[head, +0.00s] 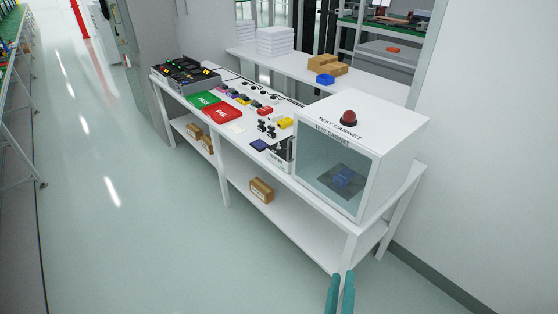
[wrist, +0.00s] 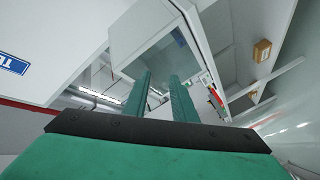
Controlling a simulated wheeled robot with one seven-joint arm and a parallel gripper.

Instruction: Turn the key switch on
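I cannot make out the key switch in either view. A small grey box (head: 281,155) stands at the left side of the white test cabinet (head: 398,139); its details are too small to tell. The cabinet has a glass front and a red button (head: 348,117) on top, and it also shows, tilted, in the wrist view (wrist: 136,32). My gripper (head: 341,274) has two teal fingers, low in the head view, in front of the bench's near end. In the wrist view my gripper (wrist: 160,76) has its fingers apart with nothing between them.
The white bench (head: 172,97) carries a green tray (head: 203,98), a red tray (head: 222,113), a tool bin (head: 187,73) and several small parts. A lower shelf holds brown boxes (head: 262,190). A second table (head: 270,57) stands behind. The floor left of the bench is clear.

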